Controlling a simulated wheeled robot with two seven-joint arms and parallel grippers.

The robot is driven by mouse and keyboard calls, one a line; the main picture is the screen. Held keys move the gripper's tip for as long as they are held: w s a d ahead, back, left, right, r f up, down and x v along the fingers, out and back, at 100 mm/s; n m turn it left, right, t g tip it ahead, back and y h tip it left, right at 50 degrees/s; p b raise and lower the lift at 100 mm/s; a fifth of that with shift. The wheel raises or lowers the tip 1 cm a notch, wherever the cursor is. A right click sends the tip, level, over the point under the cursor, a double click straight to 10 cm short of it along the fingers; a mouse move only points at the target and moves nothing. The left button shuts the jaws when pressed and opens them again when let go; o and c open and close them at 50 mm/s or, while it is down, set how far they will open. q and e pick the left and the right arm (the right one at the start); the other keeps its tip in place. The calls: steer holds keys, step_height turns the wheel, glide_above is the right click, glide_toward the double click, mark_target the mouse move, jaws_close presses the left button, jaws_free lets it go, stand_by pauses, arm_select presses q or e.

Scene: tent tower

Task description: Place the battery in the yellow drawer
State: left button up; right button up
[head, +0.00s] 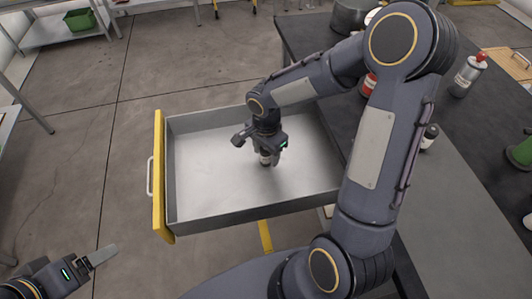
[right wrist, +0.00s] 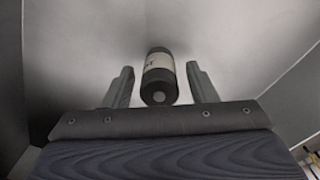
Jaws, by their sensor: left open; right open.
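The yellow drawer (head: 160,180) is pulled out, with a yellow front and a grey, shiny interior. The battery (right wrist: 158,78), a dark cylinder with a pale label band, is between the fingers of my right gripper (right wrist: 162,88) in the right wrist view, with a gap on each side. In the head view my right gripper (head: 270,152) points down inside the drawer, and the battery (head: 265,158) shows partly below it. I cannot tell whether the battery touches the drawer floor. My left gripper (head: 92,262) is open and empty at the lower left, outside the drawer.
A dark workbench (head: 455,195) runs along the right, holding a grey bottle with a red cap (head: 468,76) and other containers. A green bin (head: 80,20) sits on a shelf at the upper left. The floor left of the drawer is clear.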

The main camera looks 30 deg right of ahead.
step_height(320, 180, up, 11)
steer(key=shift+f+p, duration=0.2)
steer(key=shift+p, duration=0.2)
steer(key=s+r+n+t+y, duration=0.2)
steer(key=s+n, duration=0.4)
steer(key=s, duration=0.3)
steer(key=s+a+r+n+t+y, duration=0.1)
steer(key=s+r+n+t, duration=0.2)
steer(key=s+n, duration=0.3)
steer(key=shift+s+a+r+t+y, duration=0.2)
steer(key=shift+s+r+t+y, duration=0.15)
steer(key=shift+s, duration=1.05)
